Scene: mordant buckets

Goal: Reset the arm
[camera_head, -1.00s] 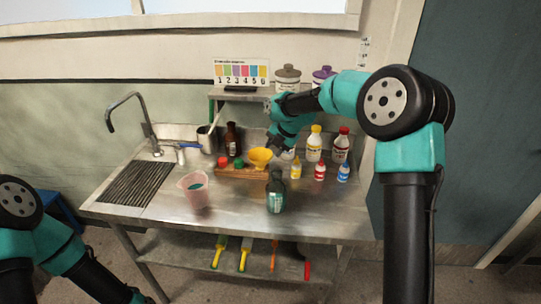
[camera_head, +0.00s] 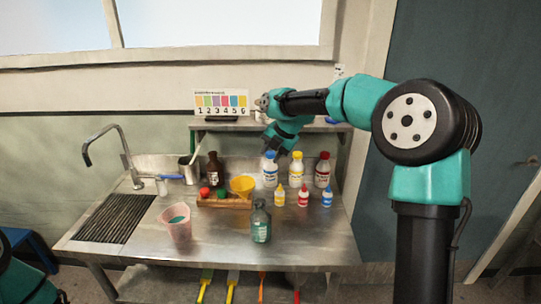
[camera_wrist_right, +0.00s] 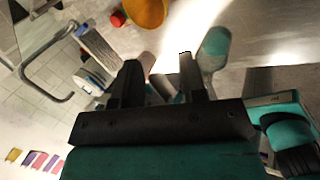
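My right arm comes in from the right. Its gripper (camera_head: 276,150) hangs above the back of the steel counter, over the blue-capped white bottle (camera_head: 270,172), apart from it as far as I can tell. In the right wrist view the two dark fingers (camera_wrist_right: 160,82) stand apart with nothing held between them. The yellow funnel-like cup (camera_head: 242,186) is below and left of the gripper; it also shows in the right wrist view (camera_wrist_right: 148,12). Of my left arm only a small part shows at the lower left edge; its gripper is out of view.
A dark green bottle (camera_head: 260,224) and a pink beaker (camera_head: 178,230) stand at the counter's front. Yellow-capped (camera_head: 296,172) and red-capped (camera_head: 322,172) bottles stand at the back, small dropper bottles before them.

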